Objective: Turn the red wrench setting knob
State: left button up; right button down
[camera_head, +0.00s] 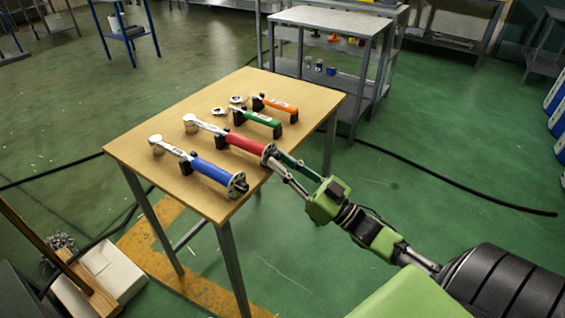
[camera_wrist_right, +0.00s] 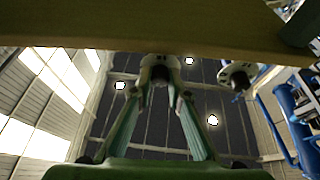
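The red wrench (camera_head: 245,144) lies across the wooden table on black supports, its silver head at the left and its setting knob (camera_head: 268,151) at the near right end, over the table's edge. My right gripper (camera_head: 275,160) reaches in from the right, with its fingertips at this knob. In the right wrist view the two green fingers (camera_wrist_right: 160,82) converge on the sides of the round knob (camera_wrist_right: 160,65), apparently touching it. The knob's markings cannot be read. My left gripper is not in view.
A blue wrench (camera_head: 210,172) lies nearer; its end knob (camera_wrist_right: 238,76) shows in the wrist view. Green (camera_head: 258,117) and orange (camera_head: 278,105) wrenches lie farther back near small silver parts (camera_head: 237,100). The wooden table (camera_head: 150,117) has clear surface at its left. A grey cart (camera_head: 330,19) stands behind.

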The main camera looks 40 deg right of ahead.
jog(key=shift+n+y, duration=0.4)
jog(key=shift+n, duration=0.1)
jog(key=shift+w+d+n+g+y, duration=0.1)
jog(key=shift+n+g+y, duration=0.2)
jog(key=shift+n, duration=0.6)
jog(key=shift+n+g+y, duration=0.4)
jog(key=shift+n+y, duration=0.1)
jog(key=shift+n, duration=0.6)
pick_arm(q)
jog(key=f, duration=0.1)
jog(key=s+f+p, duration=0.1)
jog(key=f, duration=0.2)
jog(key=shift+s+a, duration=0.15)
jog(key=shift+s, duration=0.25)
pick_arm(e)
jog(key=n+g, duration=0.1)
jog(key=n, duration=0.1)
jog(key=n+y, duration=0.1)
jog(key=n, duration=0.2)
jog(key=n+g+y, duration=0.1)
jog(key=n, duration=0.1)
jog(key=shift+d+r+n+g, duration=0.1)
jog(key=shift+d+n+g, duration=0.2)
jog(key=shift+n, duration=0.1)
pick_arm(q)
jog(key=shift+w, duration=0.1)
pick_arm(e)
jog(key=shift+y, duration=0.3)
